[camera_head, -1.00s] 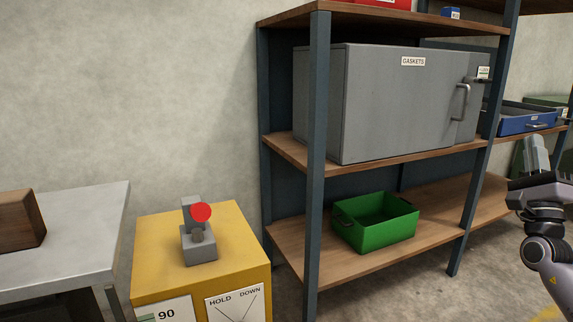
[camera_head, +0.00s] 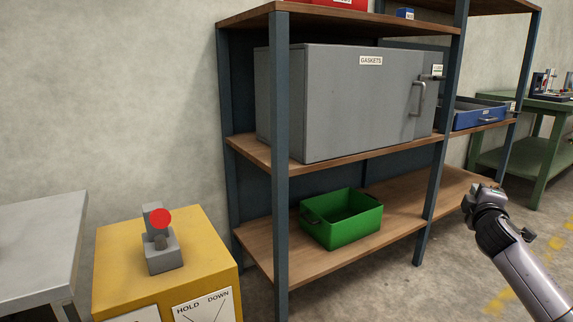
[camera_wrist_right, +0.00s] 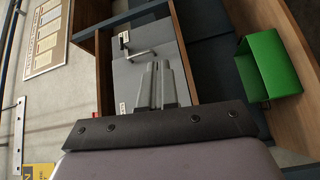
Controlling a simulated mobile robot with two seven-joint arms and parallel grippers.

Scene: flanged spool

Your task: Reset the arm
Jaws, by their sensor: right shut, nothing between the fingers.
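My right gripper (camera_head: 483,193) is at the right side of the head view, in front of the shelf and clear of it. In the right wrist view its two grey fingers (camera_wrist_right: 157,84) are together, with nothing between them. Behind the fingers in that view is the grey cabinet (camera_wrist_right: 140,60) with its handle. My left gripper is in neither view now.
A shelf rack (camera_head: 281,160) holds a grey gaskets cabinet (camera_head: 345,105), a green bin (camera_head: 342,218) and a blue drawer tray (camera_head: 478,113). A yellow stand (camera_head: 205,262) carries a red-knobbed lever (camera_head: 160,218). A metal table (camera_head: 35,235) is at left, a green bench (camera_head: 545,150) at right.

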